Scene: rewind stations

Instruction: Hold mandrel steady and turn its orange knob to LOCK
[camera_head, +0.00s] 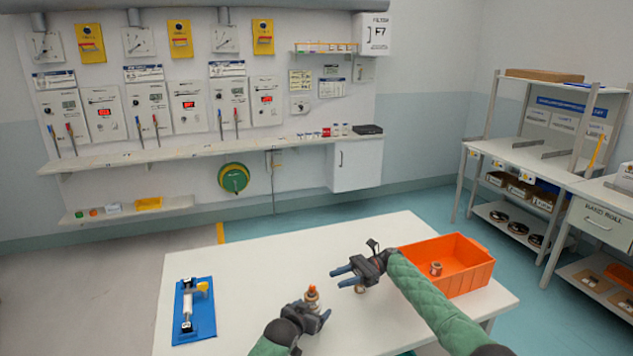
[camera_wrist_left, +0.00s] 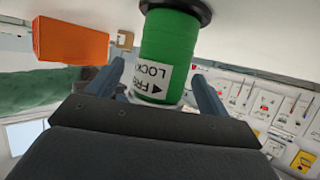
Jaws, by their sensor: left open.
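The mandrel stands upright on the white table in the head view, with its orange knob (camera_head: 312,291) on top. In the left wrist view its green body (camera_wrist_left: 168,45) has a black flange and a white label reading "LOCK" and part of "FREE". My left gripper (camera_head: 317,312) is open at the mandrel; in the left wrist view its fingers (camera_wrist_left: 162,84) lie on both sides of the green body, with visible gaps. The knob is hidden in that view. My right gripper (camera_head: 335,277) is open to the right of the knob, fingers pointing left, apart from it.
An orange bin (camera_head: 462,281) with a small spool (camera_head: 436,268) inside stands at the table's right. Another small brownish piece (camera_head: 360,289) is under my right gripper. A blue mat (camera_head: 204,322) holding a silver rod (camera_head: 187,305) lies left. The table's (camera_head: 270,262) back middle is clear.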

